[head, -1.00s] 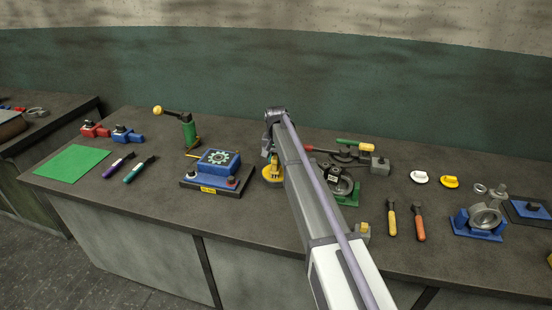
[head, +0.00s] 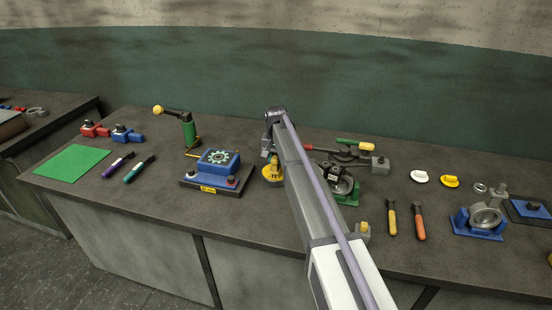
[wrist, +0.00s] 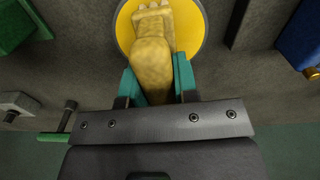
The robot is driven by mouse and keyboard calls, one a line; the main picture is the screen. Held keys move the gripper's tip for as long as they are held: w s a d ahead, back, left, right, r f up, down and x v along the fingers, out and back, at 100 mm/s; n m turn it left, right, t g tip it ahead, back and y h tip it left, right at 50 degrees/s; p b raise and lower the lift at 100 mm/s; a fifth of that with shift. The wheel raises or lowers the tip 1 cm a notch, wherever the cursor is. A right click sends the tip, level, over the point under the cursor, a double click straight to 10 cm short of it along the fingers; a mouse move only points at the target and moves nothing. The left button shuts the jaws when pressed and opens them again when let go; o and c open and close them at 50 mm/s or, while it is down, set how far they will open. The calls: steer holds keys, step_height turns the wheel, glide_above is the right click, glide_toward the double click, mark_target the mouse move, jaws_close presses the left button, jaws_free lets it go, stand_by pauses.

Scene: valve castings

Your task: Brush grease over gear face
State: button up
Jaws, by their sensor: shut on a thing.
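My gripper (wrist: 157,82) has teal fingers closed on a yellow-tan brush handle (wrist: 152,58) in the wrist view. The brush is over a round yellow pot (wrist: 197,38), which also shows in the head view (head: 272,177), just left of my arm. I cannot tell whether the bristles touch the pot's contents. The pale gear (head: 218,157) lies face up on a blue block (head: 212,172) on a dark base, left of the pot. My arm hides much of the gripper in the head view.
A green lever press (head: 188,130) stands behind the gear block. A green-based fixture with a red lever (head: 345,185) lies right of my arm. Purple and teal pens (head: 140,170) and a green mat (head: 72,163) lie left. Yellow and orange tools (head: 391,218) lie right.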

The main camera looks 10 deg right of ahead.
step_height(320, 180, up, 7)
steer(key=p, duration=0.7)
stand_by(0.5)
